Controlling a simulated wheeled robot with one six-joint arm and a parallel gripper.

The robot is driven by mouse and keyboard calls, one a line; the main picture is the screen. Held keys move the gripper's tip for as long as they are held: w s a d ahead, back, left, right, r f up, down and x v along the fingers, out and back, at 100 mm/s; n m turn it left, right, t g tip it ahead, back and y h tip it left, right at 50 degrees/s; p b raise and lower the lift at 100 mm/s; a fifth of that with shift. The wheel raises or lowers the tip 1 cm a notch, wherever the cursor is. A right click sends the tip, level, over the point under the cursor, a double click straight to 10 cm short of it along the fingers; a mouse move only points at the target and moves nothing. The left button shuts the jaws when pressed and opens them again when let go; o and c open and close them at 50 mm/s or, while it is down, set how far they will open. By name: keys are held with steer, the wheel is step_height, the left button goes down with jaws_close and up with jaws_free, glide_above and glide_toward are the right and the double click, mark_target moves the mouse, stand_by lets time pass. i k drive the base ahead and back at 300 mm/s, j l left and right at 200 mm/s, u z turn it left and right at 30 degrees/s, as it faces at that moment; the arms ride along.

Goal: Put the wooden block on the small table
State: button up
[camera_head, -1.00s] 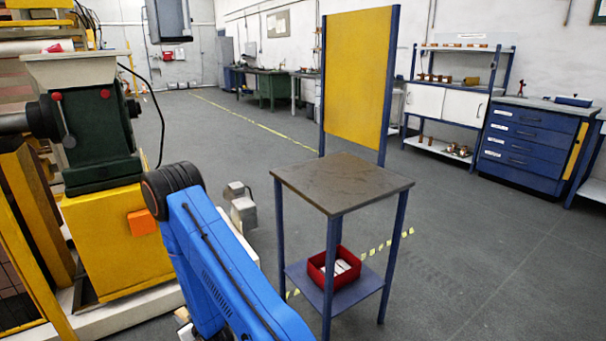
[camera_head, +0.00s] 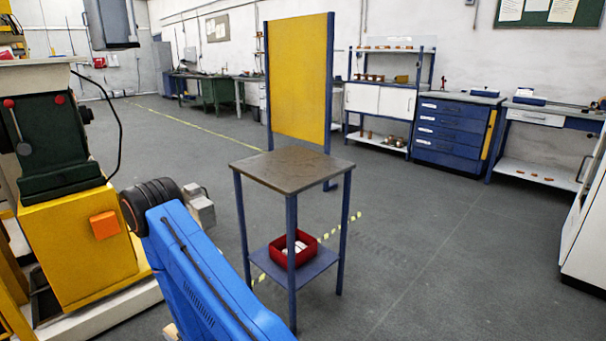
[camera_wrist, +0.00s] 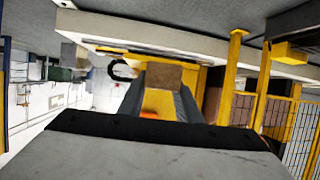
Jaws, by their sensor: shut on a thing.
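The small table has a dark brown-grey square top (camera_head: 292,168) on blue legs, and it stands at the middle of the head view. Its top is bare. In the wrist view the brown wooden block (camera_wrist: 163,76) sits between the two grey fingers of my gripper (camera_wrist: 162,88), which is shut on it. The gripper and block are away from the table. In the head view my blue arm is in front at the lower left, and my gripper cannot be made out there.
A red bin (camera_head: 294,249) with white items sits on the table's lower shelf. A yellow panel (camera_head: 299,75) rises behind the top. A yellow and green machine (camera_head: 80,240) stands close on the left. The floor (camera_head: 430,255) to the right is open.

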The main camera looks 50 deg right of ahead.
mark_target(308, 158)
steer(key=j+z, duration=0.1)
steer(key=z, duration=0.3)
steer(key=k+z, duration=0.15)
steer(key=z, duration=0.2)
steer(key=j+z, duration=0.1)
steer(key=z, duration=0.3)
steer(key=i+l+z, duration=0.1)
steer(key=l, duration=0.25)
steer(key=i+l+z, duration=0.1)
steer(key=i+l, duration=0.2)
steer(key=l, duration=0.05)
